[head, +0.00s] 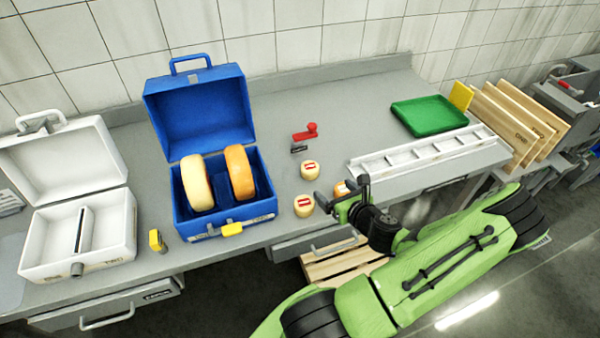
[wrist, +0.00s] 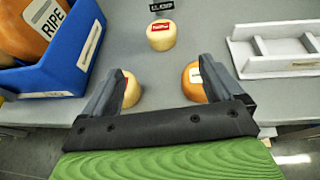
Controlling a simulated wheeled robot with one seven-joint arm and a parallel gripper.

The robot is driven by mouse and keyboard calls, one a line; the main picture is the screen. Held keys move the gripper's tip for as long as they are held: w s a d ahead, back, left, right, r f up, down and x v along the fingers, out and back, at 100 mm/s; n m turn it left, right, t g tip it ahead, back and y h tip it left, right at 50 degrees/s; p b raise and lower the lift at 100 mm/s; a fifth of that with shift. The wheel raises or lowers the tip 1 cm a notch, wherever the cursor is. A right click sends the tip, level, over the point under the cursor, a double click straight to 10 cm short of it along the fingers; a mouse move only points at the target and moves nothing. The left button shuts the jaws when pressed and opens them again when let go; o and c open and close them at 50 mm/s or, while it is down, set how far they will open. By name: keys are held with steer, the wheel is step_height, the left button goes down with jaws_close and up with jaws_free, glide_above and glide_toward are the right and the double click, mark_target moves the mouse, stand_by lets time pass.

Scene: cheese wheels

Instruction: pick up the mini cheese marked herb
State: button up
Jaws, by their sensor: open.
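Three mini cheeses stand on the grey bench. A pale one with a red label (head: 310,170) is farthest back and also shows in the wrist view (wrist: 161,35). A second pale one with a red label (head: 304,205) is nearer the front edge; in the wrist view it (wrist: 132,91) is partly behind my left finger. An orange one (head: 341,188) has a lighter label, seen in the wrist view (wrist: 192,77) partly behind my right finger. I cannot read "herb" on any label. My gripper (wrist: 164,62) is open and empty, its fingers apart near the two nearer cheeses.
An open blue case (head: 225,212) holds two large cheese wheels; the orange wheel (wrist: 48,22) reads RIPE. An open white case (head: 108,240) stands left. A white slotted rack (head: 425,153) lies right, a green tray (head: 430,115) behind it. A red-handled item (head: 306,132) lies behind the cheeses.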

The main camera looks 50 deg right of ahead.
mark_target(314, 172)
steer(key=x, duration=1.6)
steer(key=shift+s+d+f, duration=0.1)
steer(key=shift+s, duration=0.15)
steer(key=shift+c, duration=0.2)
steer(key=c, duration=1.2)
steer(key=shift+o, duration=0.2)
step_height(314, 172, up, 10)
steer(key=p, duration=0.2)
steer(key=shift+p, duration=0.3)
